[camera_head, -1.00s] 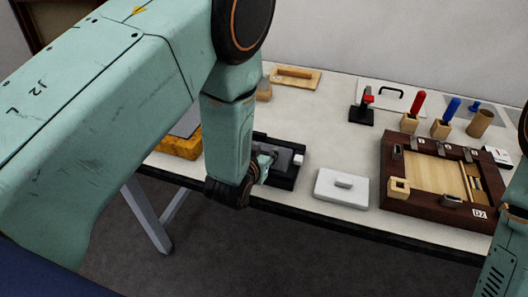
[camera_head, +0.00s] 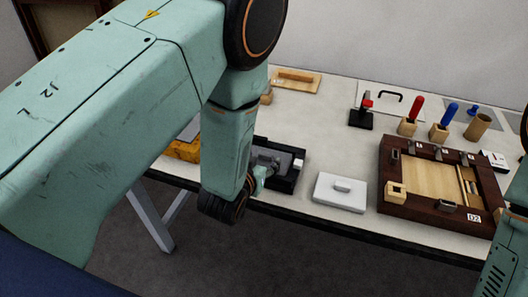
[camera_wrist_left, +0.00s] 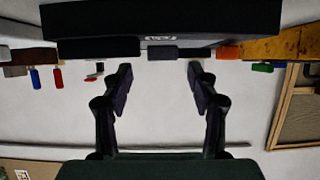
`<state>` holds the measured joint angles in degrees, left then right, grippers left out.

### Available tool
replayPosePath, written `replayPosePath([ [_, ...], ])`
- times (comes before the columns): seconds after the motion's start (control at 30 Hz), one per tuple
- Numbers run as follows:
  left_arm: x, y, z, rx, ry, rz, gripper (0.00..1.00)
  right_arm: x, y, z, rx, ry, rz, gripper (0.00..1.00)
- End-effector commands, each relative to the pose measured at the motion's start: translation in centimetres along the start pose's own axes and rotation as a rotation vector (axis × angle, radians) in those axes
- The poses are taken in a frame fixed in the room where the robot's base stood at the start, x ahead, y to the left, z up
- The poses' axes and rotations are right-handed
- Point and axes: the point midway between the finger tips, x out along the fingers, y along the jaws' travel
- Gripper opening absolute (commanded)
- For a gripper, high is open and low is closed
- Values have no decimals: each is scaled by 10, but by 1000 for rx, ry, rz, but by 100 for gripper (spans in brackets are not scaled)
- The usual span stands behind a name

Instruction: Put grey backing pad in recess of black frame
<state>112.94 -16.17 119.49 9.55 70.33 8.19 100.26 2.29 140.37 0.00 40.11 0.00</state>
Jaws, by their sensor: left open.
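The black frame (camera_head: 292,184) lies near the front edge of the table, partly hidden by my left wrist. Dark grey surfaces show inside it, and I cannot tell whether one is the grey backing pad. A grey slab (camera_head: 191,130) by the yellow tray at the left is mostly behind my arm. My left gripper (camera_head: 263,174) is at the near left side of the frame. In the left wrist view its two fingers (camera_wrist_left: 160,78) are apart with nothing between them. A black body (camera_wrist_left: 170,18) spans the top there. My right gripper is out of view.
A dark brown wooden frame (camera_head: 400,206) fills the table's right. A yellow tray (camera_head: 184,151) is at left. Tool holders stand behind.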

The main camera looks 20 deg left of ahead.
Motion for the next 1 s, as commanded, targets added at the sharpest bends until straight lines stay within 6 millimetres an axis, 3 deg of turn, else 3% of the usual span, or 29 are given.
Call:
replayPosePath([
  [0.03, -11, 0, -3, 2, -4, 0, 59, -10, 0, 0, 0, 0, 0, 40],
  [0.43, -69, 0, -2, 1, -4, 0, 59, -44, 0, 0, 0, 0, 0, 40],
  [0.6, -81, 0, -2, 2, -1, 1, 59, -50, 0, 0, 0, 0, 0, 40],
  [0.87, -83, 0, 0, 0, -2, -1, 59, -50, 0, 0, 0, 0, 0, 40],
  [0.93, -85, -4, 8, -1, -33, -9, 59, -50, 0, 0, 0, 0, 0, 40],
  [1.0, -92, -15, 32, -5, -124, -32, 59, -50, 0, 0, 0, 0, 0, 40],
])
